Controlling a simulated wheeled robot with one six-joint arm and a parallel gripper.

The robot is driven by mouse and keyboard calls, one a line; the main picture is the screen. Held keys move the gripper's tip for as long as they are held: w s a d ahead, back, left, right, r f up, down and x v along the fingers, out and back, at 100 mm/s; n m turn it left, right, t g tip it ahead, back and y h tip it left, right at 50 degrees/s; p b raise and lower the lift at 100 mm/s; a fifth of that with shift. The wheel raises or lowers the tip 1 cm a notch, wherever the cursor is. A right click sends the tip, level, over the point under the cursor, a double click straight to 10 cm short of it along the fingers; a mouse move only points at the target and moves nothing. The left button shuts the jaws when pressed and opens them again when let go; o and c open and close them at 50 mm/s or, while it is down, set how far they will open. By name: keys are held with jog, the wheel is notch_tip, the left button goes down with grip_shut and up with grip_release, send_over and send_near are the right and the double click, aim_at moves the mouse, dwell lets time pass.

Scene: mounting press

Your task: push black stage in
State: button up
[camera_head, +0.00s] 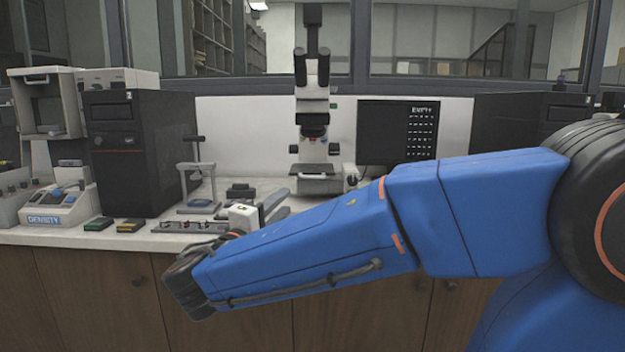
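No part is clearly marked as the black stage. A dark flat stage (315,169) shows on the white microscope (313,105) at the back middle of the bench. A small dark block (240,192) also sits on the bench, left of the microscope. My gripper (274,206) is at the end of my blue arm, over the front of the bench. Its two grey fingers point up and right, with a gap between them and nothing seen in it. In the picture it is below and left of the microscope stage, apart from it. My arm hides part of the bench front.
A black tower unit (128,150) and an open-fronted grey machine (47,103) stand at left. A white and blue density device (60,205) is in front of them. A dark monitor (397,132) is right of the microscope. A small stand (197,180) and a grey strip (188,227) lie near my gripper.

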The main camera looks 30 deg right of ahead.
aim_at(310, 178)
jog(key=shift+x, duration=8.2)
